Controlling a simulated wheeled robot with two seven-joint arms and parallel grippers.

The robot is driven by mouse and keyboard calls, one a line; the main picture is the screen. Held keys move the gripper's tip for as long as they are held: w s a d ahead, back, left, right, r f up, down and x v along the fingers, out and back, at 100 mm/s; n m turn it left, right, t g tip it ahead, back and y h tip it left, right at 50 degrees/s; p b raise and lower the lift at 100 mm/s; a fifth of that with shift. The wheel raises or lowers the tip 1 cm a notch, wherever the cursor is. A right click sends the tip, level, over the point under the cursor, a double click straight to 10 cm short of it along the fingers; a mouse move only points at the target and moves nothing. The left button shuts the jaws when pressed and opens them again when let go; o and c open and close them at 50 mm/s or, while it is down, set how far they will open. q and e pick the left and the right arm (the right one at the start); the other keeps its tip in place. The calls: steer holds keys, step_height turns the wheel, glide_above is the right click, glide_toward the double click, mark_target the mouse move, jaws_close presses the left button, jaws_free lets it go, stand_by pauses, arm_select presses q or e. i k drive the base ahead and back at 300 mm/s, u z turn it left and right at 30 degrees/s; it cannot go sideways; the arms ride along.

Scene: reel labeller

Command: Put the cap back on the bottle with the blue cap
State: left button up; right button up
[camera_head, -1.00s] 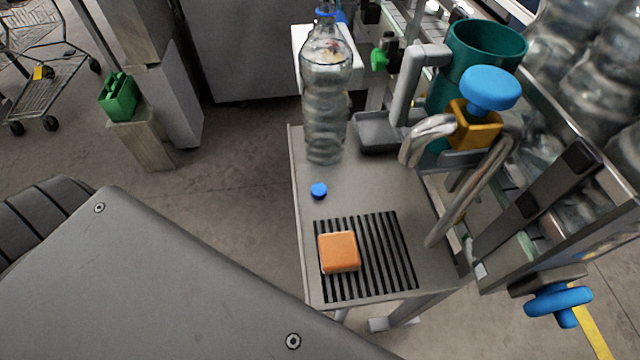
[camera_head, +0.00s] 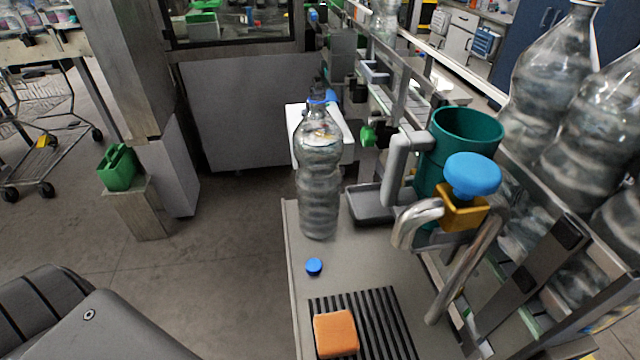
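A clear plastic bottle (camera_head: 318,180) stands upright on the small grey table (camera_head: 296,300). A blue ring shows at its neck, and the top of the neck is hard to make out against the dark background. A small blue cap (camera_head: 314,266) lies on the table in front of the bottle, apart from it. Neither of my grippers is in view.
An orange block (camera_head: 335,333) sits on the black slotted grate (camera_head: 385,325) at the table's front. A grey tray (camera_head: 368,205), a teal cup (camera_head: 465,130) and a blue knob (camera_head: 473,174) with bent metal pipes crowd the right side. Large bottles (camera_head: 550,75) stand at far right.

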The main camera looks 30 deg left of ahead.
mark_target(318, 141)
steer(key=u, duration=1.9)
steer(key=k, duration=2.1)
steer(key=z, duration=1.3)
steer(key=i, duration=0.5)
